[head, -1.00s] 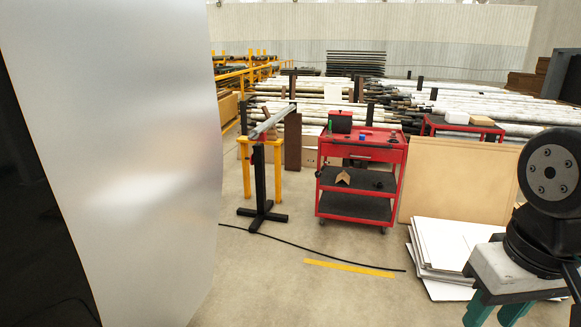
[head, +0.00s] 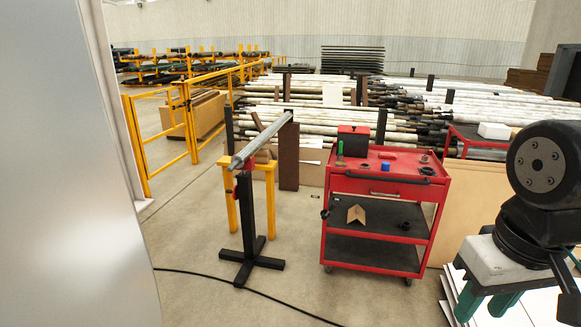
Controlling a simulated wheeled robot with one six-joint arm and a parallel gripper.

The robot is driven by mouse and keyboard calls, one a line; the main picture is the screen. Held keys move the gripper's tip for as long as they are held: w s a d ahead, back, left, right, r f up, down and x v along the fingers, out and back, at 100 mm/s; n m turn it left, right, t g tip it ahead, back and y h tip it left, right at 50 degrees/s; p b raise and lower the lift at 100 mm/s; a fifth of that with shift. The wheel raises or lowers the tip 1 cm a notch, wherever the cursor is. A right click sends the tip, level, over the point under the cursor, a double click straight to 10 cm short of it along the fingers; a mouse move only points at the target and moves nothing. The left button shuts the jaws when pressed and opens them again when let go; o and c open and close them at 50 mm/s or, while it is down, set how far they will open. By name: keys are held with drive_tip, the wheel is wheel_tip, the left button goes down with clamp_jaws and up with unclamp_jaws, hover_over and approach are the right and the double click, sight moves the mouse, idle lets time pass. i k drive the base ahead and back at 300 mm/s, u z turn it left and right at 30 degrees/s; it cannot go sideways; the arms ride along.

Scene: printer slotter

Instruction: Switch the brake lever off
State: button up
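I cannot make out a brake lever in the head view. My gripper (head: 482,308) is at the lower right, a pale grey body with two teal fingers pointing down. The fingers are apart with nothing seen between them, so it is open and empty. A large smooth grey-white panel (head: 80,200) fills the left edge, well away from my gripper. Whatever is behind it is hidden.
A red tool cart (head: 375,180) stands on the floor in the middle. A black stand (head: 248,225) and a yellow trestle (head: 230,195) are left of it. A black cable (head: 255,290) crosses the floor. White sheets (head: 455,300) lie at lower right. Yellow railings (head: 185,115) stand behind.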

sight(324, 214)
drive_tip(key=i, duration=0.5)
drive_tip(key=z, duration=0.05)
drive_tip(key=k, duration=0.55)
drive_tip(key=z, duration=0.5)
drive_tip(key=i, duration=1.4)
drive_tip(key=u, duration=0.6)
